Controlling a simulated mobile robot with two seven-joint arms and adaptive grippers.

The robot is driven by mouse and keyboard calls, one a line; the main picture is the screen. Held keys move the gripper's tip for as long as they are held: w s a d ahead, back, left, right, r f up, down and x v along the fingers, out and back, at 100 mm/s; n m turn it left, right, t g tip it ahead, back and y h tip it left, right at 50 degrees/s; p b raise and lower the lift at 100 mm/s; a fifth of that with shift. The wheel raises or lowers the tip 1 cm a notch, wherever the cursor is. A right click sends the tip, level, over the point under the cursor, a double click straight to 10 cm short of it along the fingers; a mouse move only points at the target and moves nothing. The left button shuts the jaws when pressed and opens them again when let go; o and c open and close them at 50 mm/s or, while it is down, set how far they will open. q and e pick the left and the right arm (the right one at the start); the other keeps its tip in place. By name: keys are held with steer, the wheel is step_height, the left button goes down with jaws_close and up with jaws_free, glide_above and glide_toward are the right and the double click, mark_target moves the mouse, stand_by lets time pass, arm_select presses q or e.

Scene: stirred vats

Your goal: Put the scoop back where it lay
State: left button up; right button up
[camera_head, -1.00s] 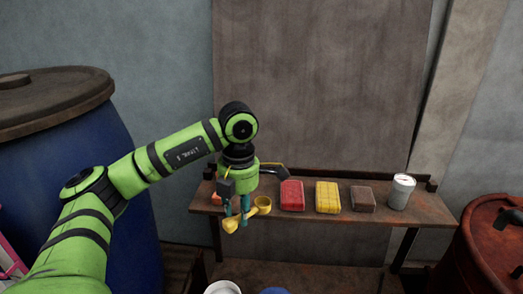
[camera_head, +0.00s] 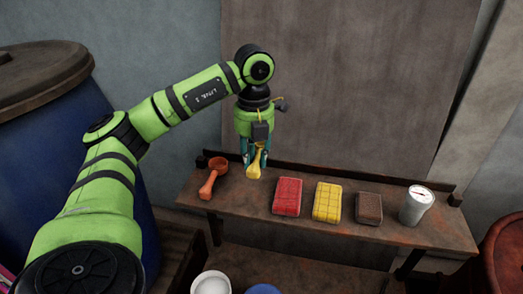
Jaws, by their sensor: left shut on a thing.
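My left gripper (camera_head: 255,163) is shut on a yellow scoop (camera_head: 255,169), with its fingers pointing down at the left part of the wooden shelf (camera_head: 240,205). The fingers hide part of the scoop, and I cannot tell whether it touches the shelf. An orange scoop (camera_head: 213,174) lies on the shelf to the left of the yellow one. A bare patch of shelf lies between the orange scoop and a red block (camera_head: 287,196). My right gripper is not in view.
Right of the red block are a yellow block (camera_head: 327,202), a brown block (camera_head: 368,207) and a white canister with a dial (camera_head: 416,205). A blue barrel (camera_head: 50,160) stands left, a rusty drum (camera_head: 503,255) right. A white container (camera_head: 211,283) shows below.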

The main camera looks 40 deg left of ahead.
mark_target(254, 196)
arm_select(q)
step_height(254, 196, down, 6)
steer(key=b, duration=0.3)
steer(key=shift+s+r+b, duration=0.15)
steer(key=shift+r+b, duration=0.1)
steer(key=shift+b, duration=0.1)
steer(key=shift+f+b, duration=0.3)
steer(key=shift+f, duration=0.1)
steer(key=shift+s+f+b, duration=0.1)
steer(key=shift+f+b, duration=0.25)
steer(key=shift+f, duration=0.1)
steer(key=shift+f+b, duration=0.5)
steer(key=shift+f, duration=0.5)
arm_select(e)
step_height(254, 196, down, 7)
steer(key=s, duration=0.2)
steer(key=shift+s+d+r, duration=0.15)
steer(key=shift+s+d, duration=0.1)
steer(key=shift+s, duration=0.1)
arm_select(q)
steer(key=shift+f+b, duration=0.25)
steer(key=shift+b, duration=0.15)
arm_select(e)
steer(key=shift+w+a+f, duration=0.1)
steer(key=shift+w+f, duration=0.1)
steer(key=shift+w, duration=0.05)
